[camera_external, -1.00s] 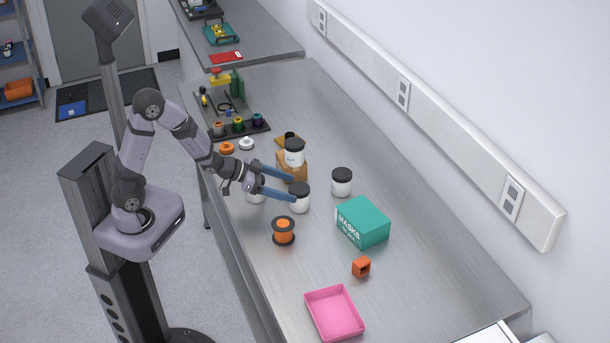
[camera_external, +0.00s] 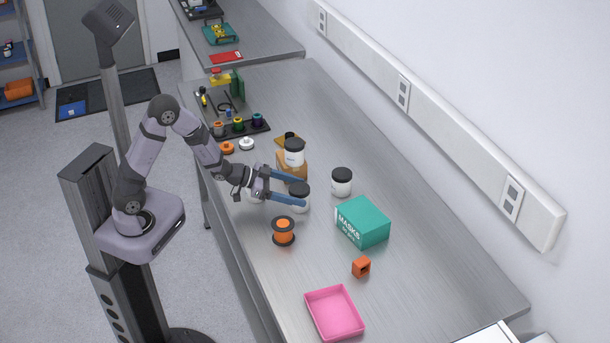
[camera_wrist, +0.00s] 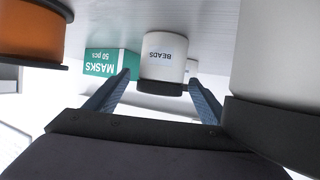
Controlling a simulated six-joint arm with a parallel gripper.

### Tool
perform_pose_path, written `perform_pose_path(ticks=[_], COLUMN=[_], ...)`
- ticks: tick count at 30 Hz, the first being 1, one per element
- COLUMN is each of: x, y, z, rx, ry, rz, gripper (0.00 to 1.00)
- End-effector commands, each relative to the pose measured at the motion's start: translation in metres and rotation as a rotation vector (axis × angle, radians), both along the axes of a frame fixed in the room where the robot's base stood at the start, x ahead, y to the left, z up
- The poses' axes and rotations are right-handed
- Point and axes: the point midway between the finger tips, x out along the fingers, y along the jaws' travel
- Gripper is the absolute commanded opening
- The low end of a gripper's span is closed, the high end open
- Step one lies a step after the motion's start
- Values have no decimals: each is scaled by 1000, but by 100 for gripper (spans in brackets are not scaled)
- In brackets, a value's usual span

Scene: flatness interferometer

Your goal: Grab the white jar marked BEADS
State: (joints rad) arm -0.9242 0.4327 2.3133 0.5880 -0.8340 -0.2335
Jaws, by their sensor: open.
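The white BEADS jar (camera_wrist: 165,55) with a black lid shows upside down in the wrist view, its label facing me. In the external view it is the jar (camera_external: 299,200) at my fingertips, upright on the bench and partly hidden by the nearer finger. My gripper (camera_external: 304,194) is open, with its two blue fingers low and level. In the wrist view my gripper (camera_wrist: 159,78) has a fingertip to either side of the jar, with visible gaps. I cannot tell how far the jar sits between them.
An orange spool (camera_external: 283,231) stands close to the nearer finger. Another black-lidded jar (camera_external: 294,154) sits on a brown box (camera_external: 292,167) beyond the gripper. A third jar (camera_external: 341,182) and the teal MASKS box (camera_external: 362,222) stand to the right. A pink tray (camera_external: 334,313) lies nearer.

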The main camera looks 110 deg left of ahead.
Motion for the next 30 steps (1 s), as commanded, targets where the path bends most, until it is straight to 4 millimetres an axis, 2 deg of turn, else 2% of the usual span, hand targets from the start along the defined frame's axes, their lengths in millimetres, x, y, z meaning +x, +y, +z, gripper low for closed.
perform_pose_path(ticks=[12,23,24,30], x=[34,39,39,39], y=[17,20,20,20], z=[-14,-17,-17,-17], rx=[0,1,1,1], ry=[1,0,0,0], rz=[-1,0,0,0], gripper=[75,75,70,26])
